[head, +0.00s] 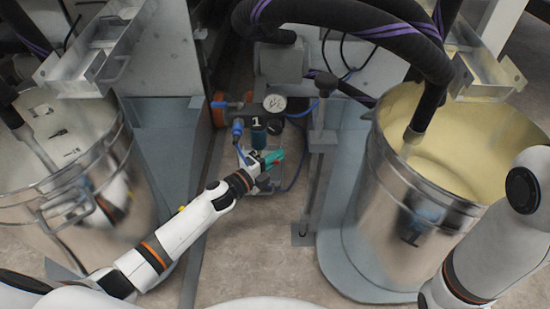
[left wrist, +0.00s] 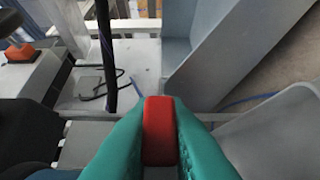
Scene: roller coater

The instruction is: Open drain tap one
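My left gripper (head: 274,160) has teal fingers and reaches low between the two drums, in front of the pump fittings. In the left wrist view, its fingertips (left wrist: 160,132) lie against both sides of a red tap handle (left wrist: 160,118). The handle's red end points up between them. In the head view the fingers and wrist mostly hide the handle, and the tap body is not clear. A small dark unit (head: 258,131) with a white mark like a "1" stands just behind the gripper. My right gripper is out of view; only part of its arm shows at the right.
A metal drum (head: 120,190) stands at the left and another, with cream liquid, stands at the right (head: 385,215). A pressure gauge (head: 274,103), blue hoses and a vertical post (head: 318,150) crowd the gripper. Bare floor (head: 250,255) lies in front.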

